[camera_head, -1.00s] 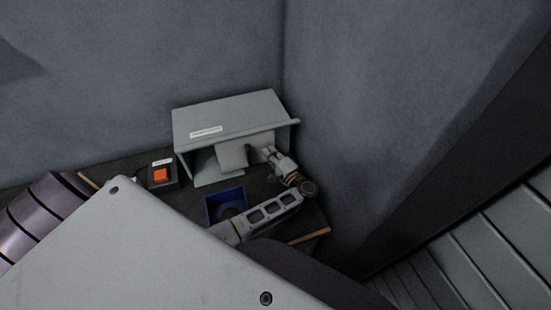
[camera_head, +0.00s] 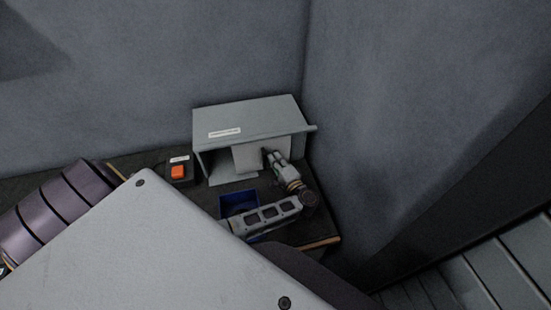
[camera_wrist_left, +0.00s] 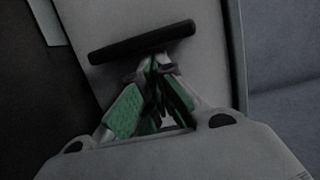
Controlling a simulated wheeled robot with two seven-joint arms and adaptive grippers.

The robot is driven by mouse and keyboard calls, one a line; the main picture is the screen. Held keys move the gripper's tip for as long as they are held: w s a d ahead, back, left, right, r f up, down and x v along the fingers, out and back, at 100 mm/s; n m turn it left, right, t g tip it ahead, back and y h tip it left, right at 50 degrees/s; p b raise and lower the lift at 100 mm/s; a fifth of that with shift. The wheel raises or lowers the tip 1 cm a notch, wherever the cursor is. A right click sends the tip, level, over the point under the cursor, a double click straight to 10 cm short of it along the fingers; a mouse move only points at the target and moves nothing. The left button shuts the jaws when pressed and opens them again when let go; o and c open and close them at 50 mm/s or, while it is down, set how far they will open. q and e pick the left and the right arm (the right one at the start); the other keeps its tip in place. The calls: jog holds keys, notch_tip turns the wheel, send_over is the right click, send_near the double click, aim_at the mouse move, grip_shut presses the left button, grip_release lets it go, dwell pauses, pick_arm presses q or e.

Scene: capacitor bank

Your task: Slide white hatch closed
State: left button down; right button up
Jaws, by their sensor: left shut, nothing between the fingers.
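The white hatch (camera_head: 247,157) shows in the head view as a pale upright panel under the top of a grey housing (camera_head: 255,113). In the left wrist view, the pale panel (camera_wrist_left: 200,70) fills the middle, with a dark bar handle (camera_wrist_left: 120,50) across it. My left gripper (camera_head: 268,154) is at the right edge of the hatch in the head view. In the left wrist view its green fingers (camera_wrist_left: 156,62) are shut and empty, tips just below the bar. I cannot tell whether they touch it. My right gripper is not in view.
A blue open bin (camera_head: 228,203) stands on the dark table in front of the housing, close to my left forearm. An orange button on a dark box (camera_head: 178,172) sits left of the housing. Grey walls meet behind the housing and close on its right.

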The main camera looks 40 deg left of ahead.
aim_at(264, 162)
pick_arm(q)
jog(key=shift+s+a+p, duration=1.5)
jog(key=shift+s+a, duration=0.05)
jog(key=shift+s, duration=0.25)
jog(key=shift+w, duration=0.1)
